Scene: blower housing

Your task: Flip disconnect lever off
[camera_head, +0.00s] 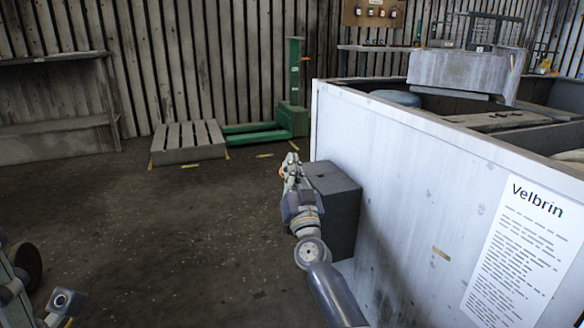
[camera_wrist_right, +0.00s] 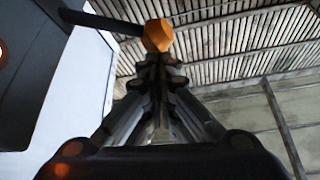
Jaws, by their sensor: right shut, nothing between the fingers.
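The grey disconnect box (camera_head: 335,200) is mounted on the near side of the white housing wall. My right gripper (camera_head: 291,165) is at the box's left side, near its top edge, and is shut with nothing held. In the right wrist view the disconnect lever is a dark bar (camera_wrist_right: 100,19) reaching from the dark box (camera_wrist_right: 60,65) to an orange knob (camera_wrist_right: 158,35). The knob sits just beyond my right fingertips (camera_wrist_right: 160,65); I cannot tell whether they touch. In the head view the gripper hides the lever. My left gripper is not in view.
The white housing (camera_head: 410,180) with a "Velbrin" sheet (camera_head: 520,250) fills the right side. A wooden pallet (camera_head: 187,142) and a green pallet jack (camera_head: 292,110) stand at the back. A shelf (camera_head: 55,95) is at the left. The floor left of the box is clear.

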